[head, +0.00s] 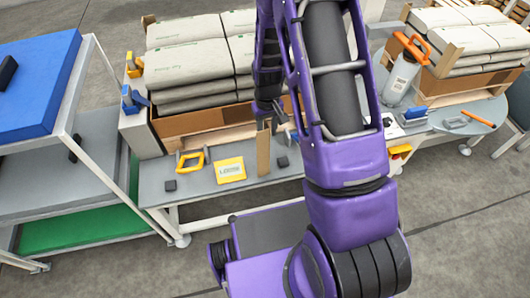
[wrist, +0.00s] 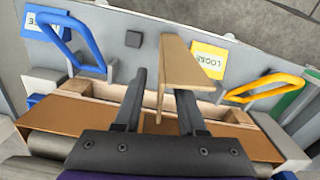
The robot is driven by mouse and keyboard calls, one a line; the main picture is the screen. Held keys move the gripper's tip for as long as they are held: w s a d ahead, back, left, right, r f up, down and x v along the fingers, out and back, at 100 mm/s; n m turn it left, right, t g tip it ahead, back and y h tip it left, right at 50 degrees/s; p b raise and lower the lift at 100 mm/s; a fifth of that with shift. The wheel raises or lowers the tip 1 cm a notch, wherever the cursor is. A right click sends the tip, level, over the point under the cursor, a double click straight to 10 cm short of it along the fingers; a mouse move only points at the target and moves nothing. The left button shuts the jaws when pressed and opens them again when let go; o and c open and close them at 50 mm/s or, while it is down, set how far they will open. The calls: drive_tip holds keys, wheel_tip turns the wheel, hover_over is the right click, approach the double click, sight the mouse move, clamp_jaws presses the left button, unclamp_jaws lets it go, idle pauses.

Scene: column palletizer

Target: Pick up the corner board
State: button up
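The corner board (head: 263,152) is a tan, L-shaped upright piece on the grey table, in front of the cardboard tray. In the wrist view the corner board (wrist: 190,66) shows its angled top, with one thin wall running down between the fingers. My gripper (head: 277,112) is at the upper part of the board in the head view. In the wrist view my gripper (wrist: 163,84) is open, one finger on each side of that wall. A gap shows between the left finger and the board. The right finger is partly hidden by the board, so contact there cannot be told.
A cardboard tray (head: 185,126) of stacked sacks stands behind. A shelf rack (head: 82,135) stands left.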

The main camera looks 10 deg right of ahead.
clamp_jaws()
idle(1.4)
